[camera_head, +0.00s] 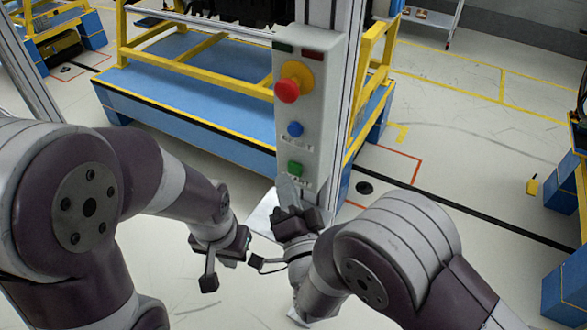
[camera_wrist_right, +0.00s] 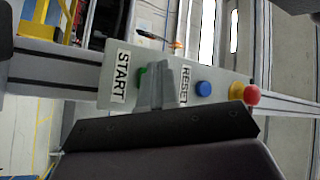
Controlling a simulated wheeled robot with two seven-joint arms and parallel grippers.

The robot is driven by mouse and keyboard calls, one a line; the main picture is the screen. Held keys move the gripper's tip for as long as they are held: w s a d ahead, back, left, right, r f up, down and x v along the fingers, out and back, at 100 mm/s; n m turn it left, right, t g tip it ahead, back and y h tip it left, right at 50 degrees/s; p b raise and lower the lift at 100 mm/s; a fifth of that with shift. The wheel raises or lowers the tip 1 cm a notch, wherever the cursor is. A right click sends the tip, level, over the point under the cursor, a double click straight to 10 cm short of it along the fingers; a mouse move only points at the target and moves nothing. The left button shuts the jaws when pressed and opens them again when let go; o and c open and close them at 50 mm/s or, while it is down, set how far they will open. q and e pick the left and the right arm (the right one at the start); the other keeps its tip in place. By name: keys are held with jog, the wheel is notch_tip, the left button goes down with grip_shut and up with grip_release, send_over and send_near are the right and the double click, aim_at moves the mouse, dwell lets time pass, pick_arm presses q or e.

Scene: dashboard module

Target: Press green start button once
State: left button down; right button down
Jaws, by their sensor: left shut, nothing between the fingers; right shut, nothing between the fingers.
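The green start button (camera_head: 295,168) is the lowest button on a pale upright control box (camera_head: 318,110). In the right wrist view the green button (camera_wrist_right: 143,76) shows only in part, behind the fingers, beside the START label (camera_wrist_right: 121,75). My right gripper (camera_head: 287,187) is shut and empty, its tips at the lower end of the box, just below the green button in the head view. Its shut fingers (camera_wrist_right: 157,82) point at the box. I cannot tell whether they touch it. My left gripper (camera_head: 222,262) is shut and empty, low and left of the box.
Above the green button are a blue reset button (camera_head: 295,129) and a red emergency knob on a yellow base (camera_head: 289,88). The box hangs on a grey metal post (camera_head: 350,60). A blue and yellow platform (camera_head: 185,95) stands behind. Floor to the right is mostly clear.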

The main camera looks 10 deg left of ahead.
dwell(0.5)
jog(key=shift+w+d, duration=0.15)
jog(key=shift+w, duration=0.3)
jog(key=shift+w+d+b, duration=0.15)
jog(key=shift+w+b, duration=0.2)
jog(key=shift+b, duration=0.05)
dwell(0.5)
jog(key=shift+s, duration=0.1)
jog(key=shift+s+a, duration=0.3)
jog(key=shift+s, duration=0.4)
